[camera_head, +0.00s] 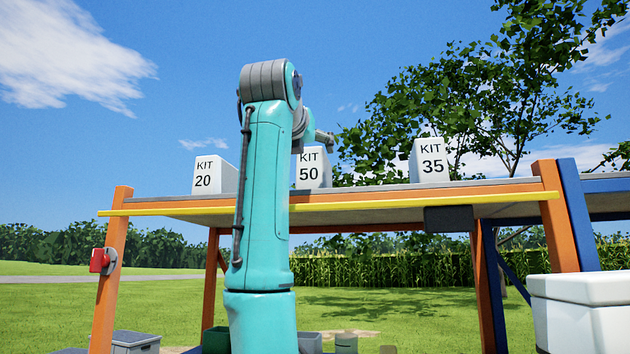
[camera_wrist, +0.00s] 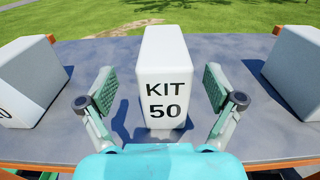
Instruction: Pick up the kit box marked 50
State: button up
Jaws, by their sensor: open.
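The white kit box marked KIT 50 (camera_head: 313,169) stands upright on the table, in the middle of the row, partly behind my arm in the head view. In the wrist view the KIT 50 box (camera_wrist: 166,80) stands centred ahead, its label facing me. My gripper (camera_wrist: 160,90) is open, with one green-padded finger on each side of the box. Gaps show between both fingers and the box, and nothing is held.
The KIT 20 box (camera_head: 213,175) stands to the left and the KIT 35 box (camera_head: 430,160) to the right on the same table (camera_wrist: 85,115). A yellow rail (camera_head: 400,205) runs along the front edge. A white cooler (camera_head: 580,310) stands at the lower right.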

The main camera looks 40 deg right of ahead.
jog(key=x, duration=0.2)
jog(key=f+x, duration=0.1)
jog(key=x, duration=0.1)
jog(key=shift+w+d, duration=0.15)
jog(key=shift+d, duration=0.25)
jog(key=c, duration=1.5)
